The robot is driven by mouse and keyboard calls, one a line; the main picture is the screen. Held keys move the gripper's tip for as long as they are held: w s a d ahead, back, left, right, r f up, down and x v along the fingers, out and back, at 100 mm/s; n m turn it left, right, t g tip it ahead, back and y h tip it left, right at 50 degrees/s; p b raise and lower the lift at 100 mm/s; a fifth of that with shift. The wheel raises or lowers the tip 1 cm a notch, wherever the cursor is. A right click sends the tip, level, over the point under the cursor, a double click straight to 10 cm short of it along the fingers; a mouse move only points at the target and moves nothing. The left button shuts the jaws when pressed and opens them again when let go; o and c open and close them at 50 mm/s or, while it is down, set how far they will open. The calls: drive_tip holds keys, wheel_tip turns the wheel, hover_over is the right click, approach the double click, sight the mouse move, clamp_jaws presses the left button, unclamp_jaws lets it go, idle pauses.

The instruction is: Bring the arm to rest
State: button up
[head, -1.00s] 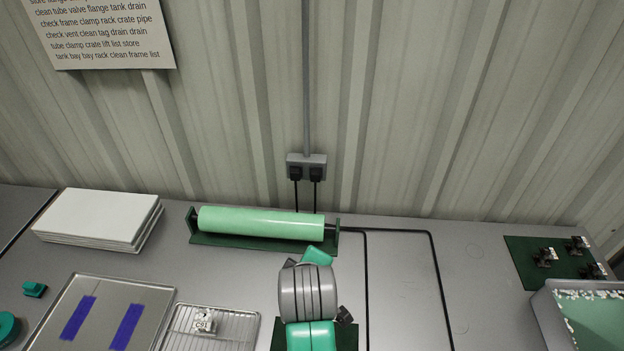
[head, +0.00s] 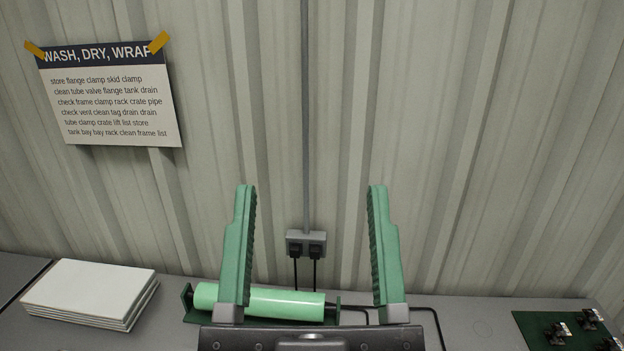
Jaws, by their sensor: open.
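My gripper (head: 312,200) is in the lower middle of the head view. Its two green ribbed fingers point up and stand wide apart, with nothing between them but the wall and outlet behind. It is open and empty. The fingers and the dark gripper body cover parts of the green roll (head: 272,302) and the bench behind them.
A stack of white sheets (head: 92,290) lies at the left of the grey bench (head: 476,326). A dark green mat (head: 535,331) with black clamps is at the right. A grey outlet box (head: 306,242) with two plugs and a sign (head: 113,105) are on the corrugated wall.

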wheel_tip(320, 180, up, 26)
drive_tip(key=p, duration=2.4)
drive_tip(key=shift+a+f, duration=0.1)
